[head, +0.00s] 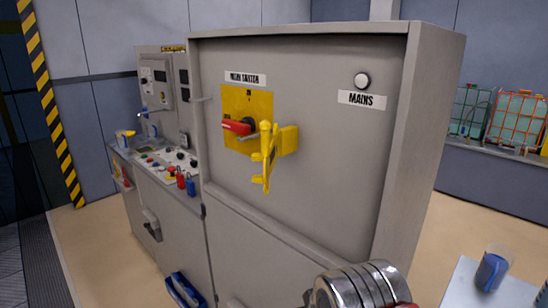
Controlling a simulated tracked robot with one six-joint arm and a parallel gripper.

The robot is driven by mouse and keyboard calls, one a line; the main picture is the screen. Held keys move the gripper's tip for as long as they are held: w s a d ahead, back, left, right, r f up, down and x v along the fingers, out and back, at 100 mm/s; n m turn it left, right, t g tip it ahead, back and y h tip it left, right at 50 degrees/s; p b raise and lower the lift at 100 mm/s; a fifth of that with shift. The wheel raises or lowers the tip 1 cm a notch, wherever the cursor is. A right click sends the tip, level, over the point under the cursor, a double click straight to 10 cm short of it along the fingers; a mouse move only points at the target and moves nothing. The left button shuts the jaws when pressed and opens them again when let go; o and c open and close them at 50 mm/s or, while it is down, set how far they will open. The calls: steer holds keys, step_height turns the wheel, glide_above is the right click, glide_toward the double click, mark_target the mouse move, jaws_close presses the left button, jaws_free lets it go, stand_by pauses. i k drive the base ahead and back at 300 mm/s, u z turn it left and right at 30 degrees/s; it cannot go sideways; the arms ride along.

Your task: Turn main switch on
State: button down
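The main switch (237,126) is a red rotary handle on a yellow plate (236,104), under a "MAIN SWITCH" label on the grey cabinet's front. The handle lies about horizontal, its red end pointing left. Small print at the plate's top seems to read "ON".
A round white lamp (362,80) sits above the "MAINS" label (362,99) and looks unlit. A control desk (160,165) with several buttons and tags stands left. A blue mug (491,271) is on a light table at lower right. A ribbed metal cylinder (362,288) shows at the bottom.

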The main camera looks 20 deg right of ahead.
mark_target(247, 126)
steer(key=u, duration=1.95)
steer(key=i, duration=0.45)
